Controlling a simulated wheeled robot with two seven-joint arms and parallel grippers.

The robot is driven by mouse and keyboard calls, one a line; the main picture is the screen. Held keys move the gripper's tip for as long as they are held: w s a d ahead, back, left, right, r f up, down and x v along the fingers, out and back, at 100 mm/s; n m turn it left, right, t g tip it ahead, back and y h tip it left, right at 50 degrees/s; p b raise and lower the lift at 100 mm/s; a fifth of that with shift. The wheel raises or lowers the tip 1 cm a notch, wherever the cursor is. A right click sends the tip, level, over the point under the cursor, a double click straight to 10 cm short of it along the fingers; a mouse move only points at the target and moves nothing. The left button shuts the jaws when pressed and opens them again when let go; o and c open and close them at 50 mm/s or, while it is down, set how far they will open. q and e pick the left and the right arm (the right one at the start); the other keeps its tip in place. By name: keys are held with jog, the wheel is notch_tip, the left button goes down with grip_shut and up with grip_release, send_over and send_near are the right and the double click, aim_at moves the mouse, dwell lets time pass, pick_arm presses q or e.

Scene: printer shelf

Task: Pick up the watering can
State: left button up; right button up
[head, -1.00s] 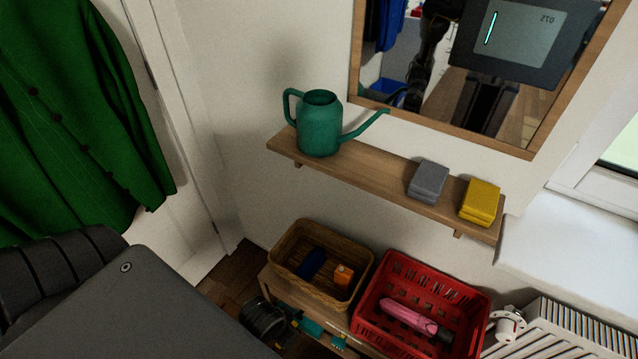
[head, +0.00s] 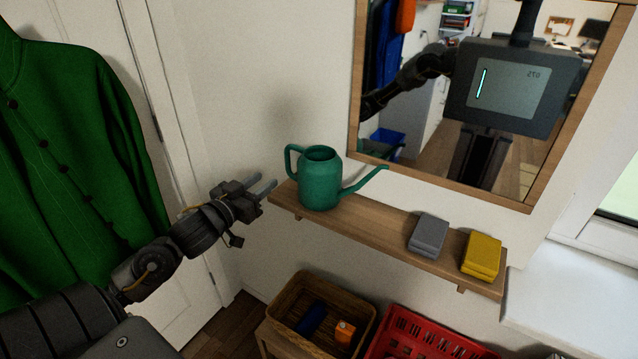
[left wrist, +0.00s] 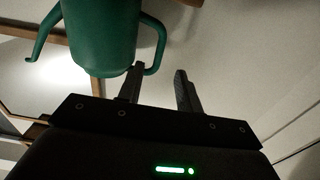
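The green watering can (head: 319,182) stands upright at the left end of a wooden wall shelf (head: 385,227). Its handle is on the left and its spout points right. My left gripper (head: 268,187) is open and empty, just left of the can and near its handle. In the left wrist view the can (left wrist: 100,35) appears upside down at upper left. There, the open fingers of my left gripper (left wrist: 160,85) point towards the handle side, and one fingertip appears close to the handle. Whether it touches cannot be told. My right gripper is not in view.
A grey block stack (head: 428,235) and a yellow block stack (head: 481,256) lie on the shelf's right part. A mirror (head: 532,190) hangs above. A wicker basket (head: 290,298) and a red crate (head: 405,325) stand below. A green jacket (head: 70,150) hangs at left.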

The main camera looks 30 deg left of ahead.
aim_at(288, 168)
pick_arm(q)
jog(key=w, duration=0.5)
jog(key=shift+w+f+p, duration=0.1)
jog(key=shift+w+p, duration=0.2)
jog(key=shift+w, duration=0.4)
jog(key=w+p, duration=0.1)
jog(key=w, duration=0.3)
jog(key=shift+w+a+f, duration=0.1)
jog(key=shift+w+f, duration=0.05)
jog(key=shift+w, duration=0.1)
grip_shut()
dwell(0.6)
